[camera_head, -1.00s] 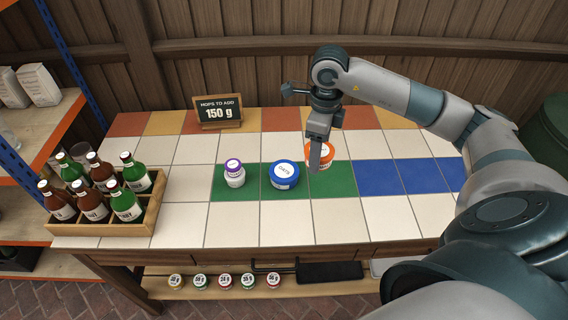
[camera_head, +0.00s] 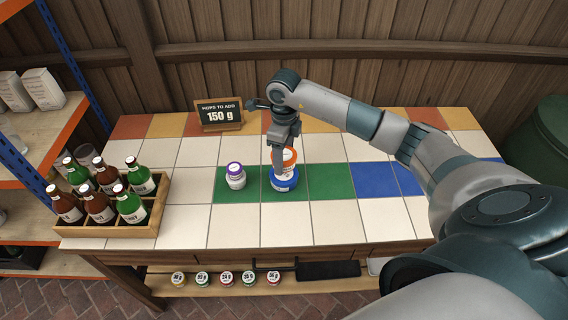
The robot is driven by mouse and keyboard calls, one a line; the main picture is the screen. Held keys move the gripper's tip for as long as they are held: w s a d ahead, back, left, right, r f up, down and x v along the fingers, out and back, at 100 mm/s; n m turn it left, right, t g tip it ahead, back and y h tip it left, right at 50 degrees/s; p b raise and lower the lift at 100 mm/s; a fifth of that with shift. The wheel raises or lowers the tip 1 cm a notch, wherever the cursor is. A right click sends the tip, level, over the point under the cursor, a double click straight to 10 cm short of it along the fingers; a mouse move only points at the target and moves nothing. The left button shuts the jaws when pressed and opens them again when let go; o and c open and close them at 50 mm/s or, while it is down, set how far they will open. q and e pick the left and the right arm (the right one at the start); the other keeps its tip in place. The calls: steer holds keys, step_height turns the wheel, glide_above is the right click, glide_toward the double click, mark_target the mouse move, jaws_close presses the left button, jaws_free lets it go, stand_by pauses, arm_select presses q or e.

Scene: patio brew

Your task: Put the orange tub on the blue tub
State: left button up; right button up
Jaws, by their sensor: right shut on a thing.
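The blue tub (camera_head: 284,184) sits on a green tile of the tabletop. The orange tub (camera_head: 290,157), white with an orange lid, is directly above the blue tub and looks stacked on it or just over it; I cannot tell if they touch. My right gripper (camera_head: 279,167) is shut on the orange tub, and its fingers hide the tub's left part. My left gripper is not in view.
A purple-lidded tub (camera_head: 235,176) stands close to the left of the blue tub. A wooden crate of bottles (camera_head: 150,221) is at the left. A sign reading 150 g (camera_head: 219,114) stands at the back. Tiles to the right are clear.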

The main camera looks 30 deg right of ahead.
steer(key=shift+f+p, duration=0.9)
steer(key=shift+f, duration=1.1)
steer(key=shift+f, duration=0.2)
steer(key=o, duration=1.1)
steer(key=shift+r, duration=0.15)
